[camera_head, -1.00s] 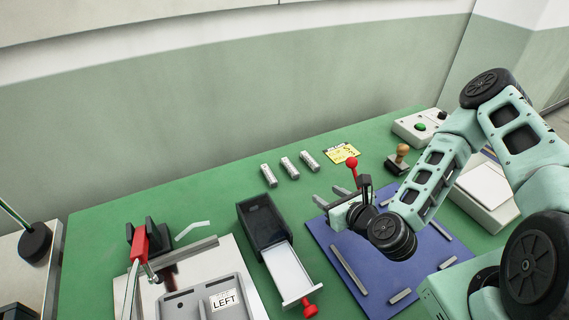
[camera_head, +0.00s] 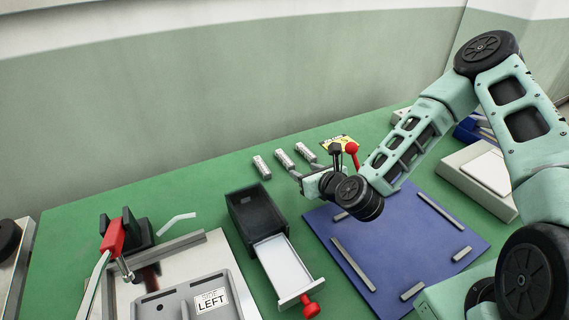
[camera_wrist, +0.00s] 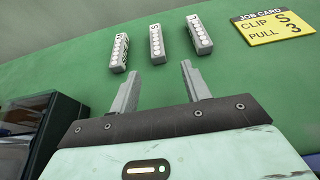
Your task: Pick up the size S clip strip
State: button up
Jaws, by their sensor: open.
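Three pale grey clip strips lie apart in a row at the back of the green table: the left strip (camera_head: 262,167), the middle strip (camera_head: 285,158) and the right strip (camera_head: 305,152). In the wrist view, the left strip (camera_wrist: 119,53), middle strip (camera_wrist: 157,44) and right strip (camera_wrist: 199,34) lie beyond my fingertips. My gripper (camera_head: 303,170) is open and empty, just in front of the row. In the wrist view, its fingers (camera_wrist: 160,70) point at the middle strip, without visible contact.
A yellow job card (camera_wrist: 274,26) reads "CLIP S, PULL 3". A black box (camera_head: 254,218) with a pulled-out white drawer (camera_head: 283,266) stands front left of the gripper. A blue mat (camera_head: 400,245) with grey bars lies to the right. A red-handled clamp fixture (camera_head: 112,237) stands at left.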

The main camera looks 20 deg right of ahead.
aim_at(292, 166)
jog(key=shift+p+x, duration=0.95)
jog(key=shift+x, duration=2.5)
jog(key=shift+a, duration=0.2)
grip_shut()
